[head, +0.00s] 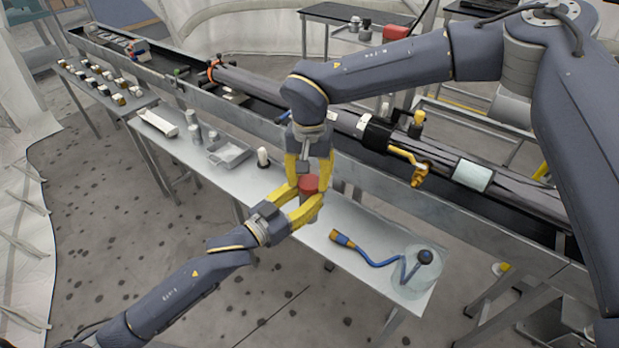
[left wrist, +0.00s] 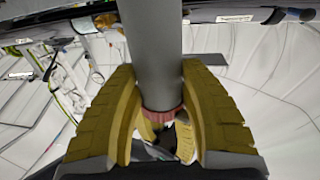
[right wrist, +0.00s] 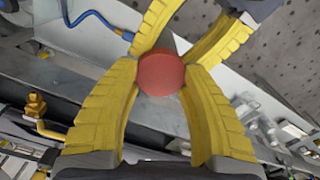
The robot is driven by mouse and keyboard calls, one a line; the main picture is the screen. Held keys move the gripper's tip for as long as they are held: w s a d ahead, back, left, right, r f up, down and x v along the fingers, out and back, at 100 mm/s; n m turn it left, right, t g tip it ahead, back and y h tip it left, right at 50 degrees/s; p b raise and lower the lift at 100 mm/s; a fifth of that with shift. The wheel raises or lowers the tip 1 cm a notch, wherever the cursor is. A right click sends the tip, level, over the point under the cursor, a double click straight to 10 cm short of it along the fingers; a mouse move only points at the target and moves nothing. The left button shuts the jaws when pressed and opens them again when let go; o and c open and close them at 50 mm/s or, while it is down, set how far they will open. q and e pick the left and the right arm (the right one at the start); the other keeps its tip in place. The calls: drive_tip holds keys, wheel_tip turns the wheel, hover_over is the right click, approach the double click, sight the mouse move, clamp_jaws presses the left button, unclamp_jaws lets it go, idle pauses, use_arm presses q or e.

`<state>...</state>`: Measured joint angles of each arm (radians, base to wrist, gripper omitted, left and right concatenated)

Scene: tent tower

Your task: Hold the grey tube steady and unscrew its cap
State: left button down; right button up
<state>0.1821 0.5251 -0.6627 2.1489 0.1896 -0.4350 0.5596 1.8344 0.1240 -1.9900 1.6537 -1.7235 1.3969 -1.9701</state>
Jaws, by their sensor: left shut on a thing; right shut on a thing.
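The grey tube (head: 313,211) stands roughly upright above the table in the head view, with its red cap (head: 309,184) on top. My left gripper (head: 301,204) reaches in from the lower left, shut on the tube just below the cap. In the left wrist view the tube (left wrist: 150,50) runs between the yellow fingers, with the red cap (left wrist: 163,117) at its end. My right gripper (head: 308,178) comes from above, shut on the cap. In the right wrist view the round cap (right wrist: 161,75) sits between the fingertips. Left finger pads hide part of the tube.
A blue cable (head: 375,262) with an orange-ended connector and a clear round dish (head: 412,285) lie at the table's right end. A grey tray (head: 228,153) and a white cylinder (head: 263,156) stand to the left. A long trough with a dark tube (head: 350,120) runs behind.

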drive_tip(key=shift+r, duration=0.4)
drive_tip(key=shift+r, duration=0.7)
drive_tip(key=shift+r, duration=0.1)
